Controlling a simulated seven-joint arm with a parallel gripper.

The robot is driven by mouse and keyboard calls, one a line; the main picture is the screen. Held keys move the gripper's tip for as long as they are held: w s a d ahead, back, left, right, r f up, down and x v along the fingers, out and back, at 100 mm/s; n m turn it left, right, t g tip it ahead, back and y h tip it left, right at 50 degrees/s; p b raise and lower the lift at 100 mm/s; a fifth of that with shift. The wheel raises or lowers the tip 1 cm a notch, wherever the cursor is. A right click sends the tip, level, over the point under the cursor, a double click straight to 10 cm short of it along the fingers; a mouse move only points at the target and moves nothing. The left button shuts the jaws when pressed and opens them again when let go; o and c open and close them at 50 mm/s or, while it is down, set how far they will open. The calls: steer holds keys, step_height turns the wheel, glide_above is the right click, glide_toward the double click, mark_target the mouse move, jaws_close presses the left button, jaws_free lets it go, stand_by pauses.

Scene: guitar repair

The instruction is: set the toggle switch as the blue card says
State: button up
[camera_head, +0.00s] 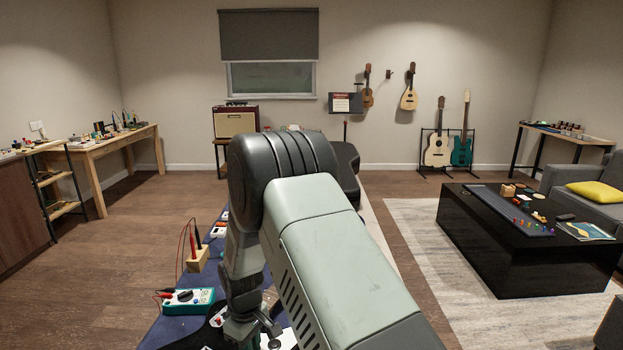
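My gripper (255,329) points down over the workbench at the bottom of the head view. My own arm covers much of the bench, and I cannot tell whether the fingers are open or shut.
A dark blue mat (173,327) covers the bench's left side. On it are a teal multimeter (188,300) with leads and a wooden block (198,260) holding red and black probes. A black case (346,163) lies at the bench's far end, partly behind my arm.

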steer(key=shift+o, duration=0.7)
steer(key=shift+r, duration=0.1)
steer(key=shift+r, duration=3.4)
